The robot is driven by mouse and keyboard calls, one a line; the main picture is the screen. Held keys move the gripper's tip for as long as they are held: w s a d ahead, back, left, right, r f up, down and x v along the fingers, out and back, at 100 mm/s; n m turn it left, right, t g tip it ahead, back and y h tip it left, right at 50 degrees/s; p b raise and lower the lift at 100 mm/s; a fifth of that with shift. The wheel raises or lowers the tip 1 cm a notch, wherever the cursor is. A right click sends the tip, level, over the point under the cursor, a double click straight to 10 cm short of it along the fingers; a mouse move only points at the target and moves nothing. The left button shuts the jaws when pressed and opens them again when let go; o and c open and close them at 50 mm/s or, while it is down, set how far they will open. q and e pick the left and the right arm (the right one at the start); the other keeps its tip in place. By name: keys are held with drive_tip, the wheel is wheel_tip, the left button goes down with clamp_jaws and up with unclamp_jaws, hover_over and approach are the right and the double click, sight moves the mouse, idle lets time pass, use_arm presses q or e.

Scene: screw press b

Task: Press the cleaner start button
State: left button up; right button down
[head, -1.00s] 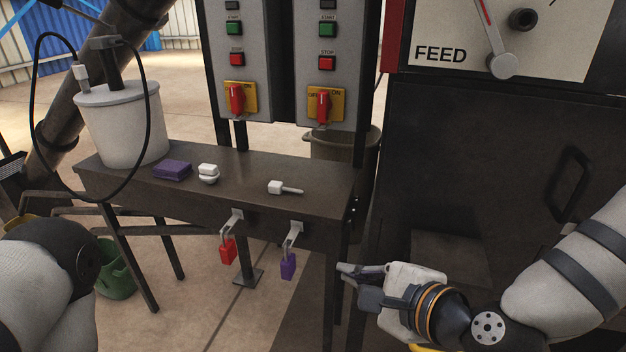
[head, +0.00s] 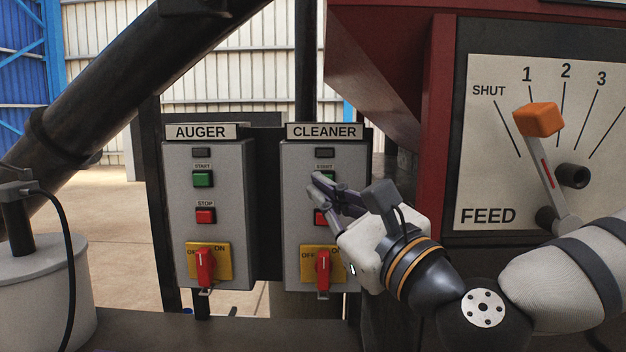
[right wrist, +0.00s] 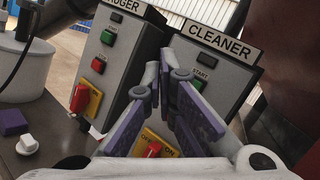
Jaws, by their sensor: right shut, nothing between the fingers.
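The cleaner control box (head: 298,240) is a grey panel under a CLEANER label, in the middle of the head view. Its green start button (head: 325,176) shows just above my right fingertips, partly covered. It also shows in the right wrist view (right wrist: 201,85), right of the fingers. The red stop button (head: 319,217) is mostly hidden behind my gripper. The red switch (head: 323,268) on the yellow plate points up. My right gripper (head: 318,188) is shut and empty in front of the box; I cannot tell whether it touches. My left gripper is out of view.
The similar auger box (head: 180,240) stands to the left with its own green and red buttons. The feed dial (head: 505,195) with an orange-knobbed lever is at right. A white canister (head: 45,290) with a black hose stands at lower left.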

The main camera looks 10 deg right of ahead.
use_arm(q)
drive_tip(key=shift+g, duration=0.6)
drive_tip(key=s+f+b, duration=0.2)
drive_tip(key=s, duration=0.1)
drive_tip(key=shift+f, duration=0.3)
use_arm(e)
drive_tip(key=w+d, duration=0.2)
drive_tip(key=w, duration=0.6)
drive_tip(key=shift+w+d, duration=0.15)
drive_tip(key=shift+d, duration=0.15)
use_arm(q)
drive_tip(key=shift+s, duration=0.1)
use_arm(e)
drive_tip(key=shift+w+f, duration=0.1)
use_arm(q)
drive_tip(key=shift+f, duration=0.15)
use_arm(e)
drive_tip(key=shift+w+d, duration=0.15)
drive_tip(key=shift+w, duration=0.15)
